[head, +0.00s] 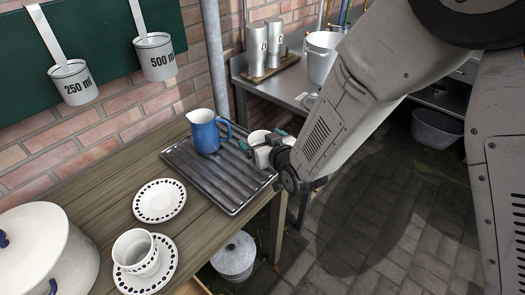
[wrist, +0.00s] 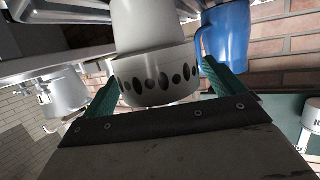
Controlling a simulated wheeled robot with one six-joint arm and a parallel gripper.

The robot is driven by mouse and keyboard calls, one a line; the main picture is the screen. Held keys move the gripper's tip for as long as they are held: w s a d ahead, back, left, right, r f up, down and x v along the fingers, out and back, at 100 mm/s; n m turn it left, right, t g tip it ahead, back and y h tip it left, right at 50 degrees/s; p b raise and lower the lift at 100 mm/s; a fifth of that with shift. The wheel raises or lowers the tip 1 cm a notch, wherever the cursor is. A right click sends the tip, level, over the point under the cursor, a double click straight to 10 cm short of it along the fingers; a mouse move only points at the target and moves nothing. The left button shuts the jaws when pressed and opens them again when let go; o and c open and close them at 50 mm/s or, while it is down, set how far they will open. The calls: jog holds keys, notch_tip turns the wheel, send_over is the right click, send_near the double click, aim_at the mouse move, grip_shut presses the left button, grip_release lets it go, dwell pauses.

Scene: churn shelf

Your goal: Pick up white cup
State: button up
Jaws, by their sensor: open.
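A white cup (wrist: 155,85) with a band of black ovals lies between the two green fingers of my gripper (wrist: 160,72) in the wrist view. The fingers are open on either side of it, and I cannot tell whether they touch it. In the head view a white cup (head: 259,138) shows at the right end of the dark ridged tray (head: 190,168). My gripper (head: 265,145) is there, and my arm partly hides it. More white cups with black dots (head: 134,246), seemingly stacked, stand on a dotted saucer (head: 165,281) at the front left.
A blue jug (head: 205,132) stands on the tray, close to my gripper; it also shows in the wrist view (wrist: 232,35). A second dotted saucer (head: 160,200) and a white pot (head: 45,255) are on the wooden table (head: 105,188). A brick wall runs behind.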

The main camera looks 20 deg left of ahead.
jog(key=shift+c, duration=0.2)
jog(key=c, duration=1.1)
jog(key=shift+o, duration=0.2)
